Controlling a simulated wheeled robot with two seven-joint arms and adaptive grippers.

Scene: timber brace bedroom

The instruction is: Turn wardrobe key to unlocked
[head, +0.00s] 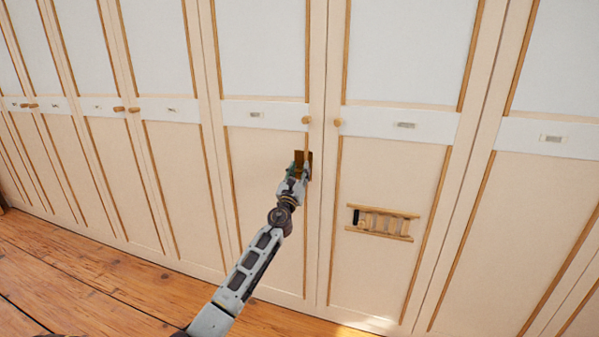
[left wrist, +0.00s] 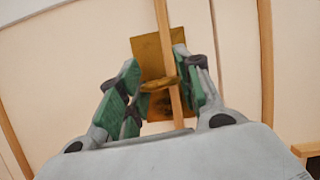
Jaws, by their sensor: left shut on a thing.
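The wardrobe (head: 265,180) is a long wall of cream doors with wooden trim strips. A brass lock plate (head: 297,156) sits on the door at mid-picture, below a round knob, partly hidden by my gripper. My left gripper (head: 300,170) reaches it from below. In the left wrist view the plate (left wrist: 149,66) stands behind the green-padded fingers (left wrist: 160,90). The brass key (left wrist: 153,86) lies between the fingers, and they are shut on it. A thin wooden strip runs upright across the plate there. The key's exact turn angle is hard to tell. My right gripper is not in view.
Round wooden knobs (head: 306,120) and (head: 337,122) flank the door seam. A small ladder-like wooden frame (head: 395,224) with a black piece at its left is on the door to the right. Wooden floor (head: 90,275) lies clear at the lower left.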

